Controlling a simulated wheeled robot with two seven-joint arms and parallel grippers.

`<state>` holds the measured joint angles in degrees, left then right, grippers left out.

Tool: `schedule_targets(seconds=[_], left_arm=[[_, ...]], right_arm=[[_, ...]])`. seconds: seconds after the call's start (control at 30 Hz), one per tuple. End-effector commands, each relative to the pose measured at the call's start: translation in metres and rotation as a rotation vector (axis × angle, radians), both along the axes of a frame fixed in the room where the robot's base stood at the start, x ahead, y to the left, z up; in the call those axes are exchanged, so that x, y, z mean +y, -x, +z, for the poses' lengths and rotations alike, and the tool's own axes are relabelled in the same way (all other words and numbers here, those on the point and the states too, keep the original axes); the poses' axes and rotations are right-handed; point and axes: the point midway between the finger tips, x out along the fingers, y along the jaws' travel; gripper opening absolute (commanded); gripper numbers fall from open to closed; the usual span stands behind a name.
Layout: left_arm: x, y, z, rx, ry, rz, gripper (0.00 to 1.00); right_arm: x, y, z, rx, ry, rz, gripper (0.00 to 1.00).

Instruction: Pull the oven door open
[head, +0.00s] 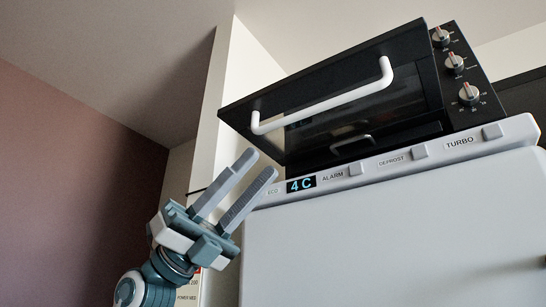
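The black oven door (320,80) belongs to a small oven standing on top of a white fridge. The door looks partly open: its upper edge tilts forward, out from the knob panel (458,72). A white bar handle (330,103) runs along the door near its upper edge. My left gripper (257,164) is at the lower left, its two grey fingers pointing up and right. The fingers are apart with nothing between them. The fingertips are just below the handle's left end and do not appear to touch it. My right gripper is not in view.
The fridge (390,235) fills the lower right. Its top panel (335,182) has a display reading 4C and several buttons. A pale cabinet or wall edge (222,95) rises behind the gripper. There is free room at the left, before the mauve wall (70,180).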

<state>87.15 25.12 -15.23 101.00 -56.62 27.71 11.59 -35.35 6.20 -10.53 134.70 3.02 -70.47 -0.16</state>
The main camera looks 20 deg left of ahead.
Motion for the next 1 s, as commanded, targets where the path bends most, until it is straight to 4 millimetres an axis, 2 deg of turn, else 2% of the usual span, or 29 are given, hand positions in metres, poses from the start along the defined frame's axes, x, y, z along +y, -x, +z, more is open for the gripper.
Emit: schedule_targets(seconds=[0.23, 1.0], left_arm=[[0.0118, -0.0014, -0.0115, -0.001, 0.0, 0.001, 0.29], [0.0123, -0.0014, -0.0116, -0.001, 0.0, 0.0, 0.29]], right_arm=[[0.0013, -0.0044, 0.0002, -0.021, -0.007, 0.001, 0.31], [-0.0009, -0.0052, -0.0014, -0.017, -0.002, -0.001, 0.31]])
